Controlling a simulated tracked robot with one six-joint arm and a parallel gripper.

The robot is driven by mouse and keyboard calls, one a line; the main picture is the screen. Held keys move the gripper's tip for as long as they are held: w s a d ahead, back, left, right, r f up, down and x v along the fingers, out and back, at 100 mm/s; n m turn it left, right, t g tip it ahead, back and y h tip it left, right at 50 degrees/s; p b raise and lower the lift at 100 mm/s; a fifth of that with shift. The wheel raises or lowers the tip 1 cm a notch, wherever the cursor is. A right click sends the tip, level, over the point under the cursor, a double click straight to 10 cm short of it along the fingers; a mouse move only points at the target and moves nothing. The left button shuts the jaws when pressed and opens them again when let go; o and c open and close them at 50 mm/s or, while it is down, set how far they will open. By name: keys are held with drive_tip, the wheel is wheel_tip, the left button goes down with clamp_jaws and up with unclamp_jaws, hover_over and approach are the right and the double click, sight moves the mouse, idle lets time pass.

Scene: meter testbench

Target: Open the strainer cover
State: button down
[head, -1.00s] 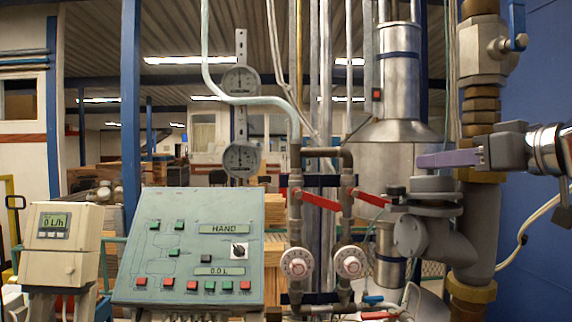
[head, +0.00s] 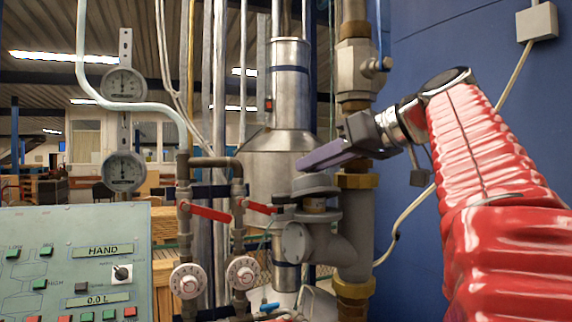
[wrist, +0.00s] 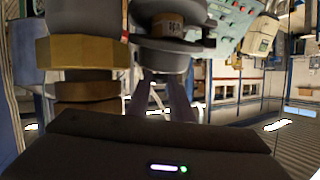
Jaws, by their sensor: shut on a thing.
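The strainer is a grey fitting (head: 322,240) on the right-hand pipe in the head view. Its grey round cover (head: 315,184) sits on top, with a brass-coloured part between it and the wider disc below. My gripper (head: 305,164) reaches in from the right, its purple-grey fingers tilted down to the left over the cover. In the wrist view, which is upside down, the fingers (wrist: 160,105) point at the cover's round edge (wrist: 165,63). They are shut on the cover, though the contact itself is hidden. I cannot tell whether the cover is loosened.
A vertical pipe with brass nuts (head: 355,180) stands close beside the gripper. Two red lever handles (head: 210,211) and two white dials (head: 187,281) are to the left. A green control panel (head: 60,265) stands at the lower left. A blue wall (head: 470,60) is behind my arm.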

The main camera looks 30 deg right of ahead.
drive_tip(key=c, duration=1.6)
unclamp_jaws()
drive_tip(key=shift+c, duration=0.2)
drive_tip(key=shift+s, duration=0.1)
drive_tip(key=v, duration=1.3)
drive_tip(key=shift+s, duration=0.25)
drive_tip(key=shift+d, duration=0.1)
